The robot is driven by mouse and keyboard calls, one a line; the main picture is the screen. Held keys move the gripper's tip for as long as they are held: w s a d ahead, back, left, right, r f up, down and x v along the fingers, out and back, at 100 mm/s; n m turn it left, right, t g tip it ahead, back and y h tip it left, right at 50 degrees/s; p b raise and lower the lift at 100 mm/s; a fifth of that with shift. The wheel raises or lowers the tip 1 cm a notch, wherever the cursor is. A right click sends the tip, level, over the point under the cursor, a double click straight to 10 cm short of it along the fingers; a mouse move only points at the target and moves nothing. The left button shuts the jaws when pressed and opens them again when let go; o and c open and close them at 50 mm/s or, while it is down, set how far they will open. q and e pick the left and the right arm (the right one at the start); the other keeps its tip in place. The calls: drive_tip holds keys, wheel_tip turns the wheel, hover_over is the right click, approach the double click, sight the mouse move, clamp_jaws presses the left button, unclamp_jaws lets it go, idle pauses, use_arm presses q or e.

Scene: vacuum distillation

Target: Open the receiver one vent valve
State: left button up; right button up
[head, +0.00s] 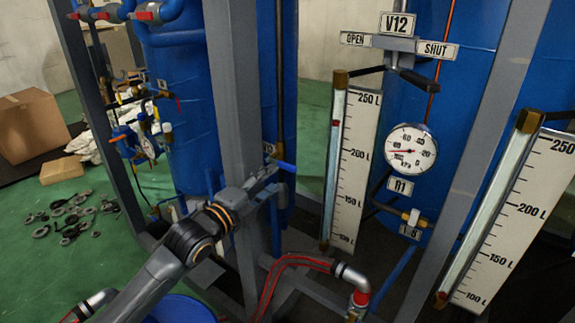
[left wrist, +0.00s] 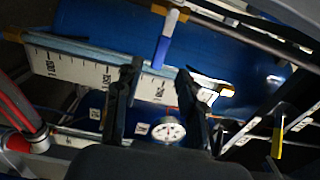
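No label I can read names the receiver one vent valve. A blue lever (head: 285,165) on a small brass fitting sits at the grey post. My left gripper (head: 270,180) is close to this lever; contact cannot be told. In the left wrist view my left gripper (left wrist: 158,68) has its fingers spread apart with nothing between them. A blue lever with a pale end (left wrist: 163,45) lies just beyond the fingertips there. The V12 valve (head: 400,45) has OPEN and SHUT plates; its dark lever (head: 418,80) points lower right, below SHUT. My right gripper is not in view.
A dial gauge (head: 410,150) stands above the R1 label (head: 400,186), beside a level scale (head: 355,165). Grey frame posts (head: 235,90) stand close to my arm. A red hose (head: 285,265) curves below. A yellow lever (left wrist: 277,140) shows in the left wrist view.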

sight(286, 168)
use_arm(q)
drive_tip(key=x, duration=0.8)
drive_tip(key=shift+p, duration=0.3)
clamp_jaws()
